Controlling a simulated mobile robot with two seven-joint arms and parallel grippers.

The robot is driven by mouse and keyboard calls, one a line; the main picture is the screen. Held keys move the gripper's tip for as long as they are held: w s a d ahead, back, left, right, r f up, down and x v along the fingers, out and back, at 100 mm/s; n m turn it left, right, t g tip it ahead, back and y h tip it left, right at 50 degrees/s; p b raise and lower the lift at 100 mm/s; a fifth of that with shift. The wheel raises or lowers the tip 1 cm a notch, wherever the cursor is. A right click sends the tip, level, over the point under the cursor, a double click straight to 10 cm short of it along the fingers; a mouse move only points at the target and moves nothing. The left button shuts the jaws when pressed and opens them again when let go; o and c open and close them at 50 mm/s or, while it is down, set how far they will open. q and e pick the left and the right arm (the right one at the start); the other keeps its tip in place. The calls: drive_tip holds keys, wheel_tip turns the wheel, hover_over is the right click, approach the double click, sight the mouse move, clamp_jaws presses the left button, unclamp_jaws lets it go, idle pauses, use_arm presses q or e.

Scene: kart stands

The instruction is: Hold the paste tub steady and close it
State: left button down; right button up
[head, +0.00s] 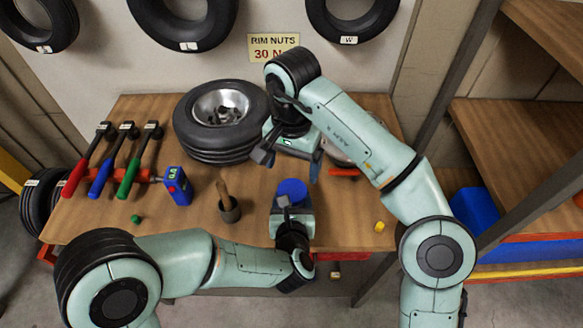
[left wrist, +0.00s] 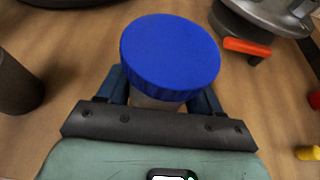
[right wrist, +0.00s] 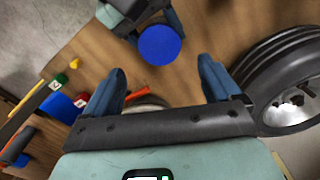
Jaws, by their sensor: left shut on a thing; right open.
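The paste tub stands on the wooden bench with a round blue lid (head: 292,188) on its top. In the left wrist view the ribbed blue lid (left wrist: 170,52) hides most of the pale tub body (left wrist: 156,102). I cannot tell how tightly the lid sits. My left gripper (head: 292,205) is shut on the tub body, one blue finger on each side below the lid. My right gripper (head: 290,162) is open and empty, behind the tub in the head view. In the right wrist view the lid (right wrist: 160,45) shows beyond and between its spread fingers, apart from them.
A wheel (head: 222,120) lies behind, near my right gripper. A dark cup with a wooden handle (head: 228,207) and a blue device (head: 178,186) stand left of the tub. Torque wrenches (head: 130,158) lie further left. A yellow nut (head: 379,227) lies right on clear bench.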

sight(292, 190)
drive_tip(key=shift+f, duration=4)
drive_tip(key=c, duration=1.1)
drive_tip(key=shift+m, duration=1.6)
drive_tip(key=o, duration=1.2)
